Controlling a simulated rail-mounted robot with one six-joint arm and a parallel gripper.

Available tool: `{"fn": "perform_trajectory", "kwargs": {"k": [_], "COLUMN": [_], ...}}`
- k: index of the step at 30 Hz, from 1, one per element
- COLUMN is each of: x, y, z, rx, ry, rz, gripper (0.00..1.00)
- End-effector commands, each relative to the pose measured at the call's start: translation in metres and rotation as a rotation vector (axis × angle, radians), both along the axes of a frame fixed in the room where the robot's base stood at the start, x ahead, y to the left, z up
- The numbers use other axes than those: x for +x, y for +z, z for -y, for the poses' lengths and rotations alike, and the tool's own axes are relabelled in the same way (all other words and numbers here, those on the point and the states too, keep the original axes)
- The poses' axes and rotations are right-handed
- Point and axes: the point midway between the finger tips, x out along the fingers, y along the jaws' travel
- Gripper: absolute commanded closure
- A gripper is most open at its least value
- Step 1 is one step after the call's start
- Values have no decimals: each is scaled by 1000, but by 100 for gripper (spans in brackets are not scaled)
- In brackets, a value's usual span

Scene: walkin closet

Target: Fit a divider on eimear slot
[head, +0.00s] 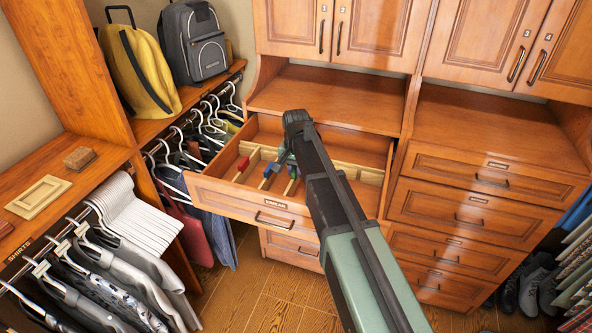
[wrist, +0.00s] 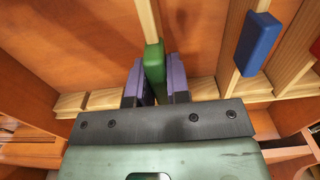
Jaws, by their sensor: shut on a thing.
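My gripper (wrist: 154,80) is shut on the green end tab (wrist: 154,62) of a wooden divider (wrist: 146,18). It reaches down into an open wooden drawer (head: 227,197), where my gripper (head: 285,160) also shows in the head view. The divider runs away from the tab across the drawer. A notched pale wood rail (wrist: 105,99) lies across the drawer by my fingers. My fingers hide how the divider's near end meets the rail. A divider with a blue tab (wrist: 258,44) stands to the right, and a red tab (wrist: 316,48) shows at the edge. The drawer label (head: 275,203) is too small to read.
Drawer walls surround the dividers closely. A bare shelf (head: 325,95) is above the drawer. Closed drawers (head: 450,210) stand to the right. Hanging clothes (head: 185,150) are close on the left, with a grey backpack (head: 195,45) and yellow bag (head: 140,68) above.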

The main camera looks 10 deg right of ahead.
Motion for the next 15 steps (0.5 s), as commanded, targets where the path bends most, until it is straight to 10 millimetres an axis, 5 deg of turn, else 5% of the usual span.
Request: {"fn": "perform_trajectory", "kwargs": {"k": [15], "x": [0], "y": [-20], "z": [0], "rx": [0], "ry": [0], "rz": [0], "gripper": [100]}}
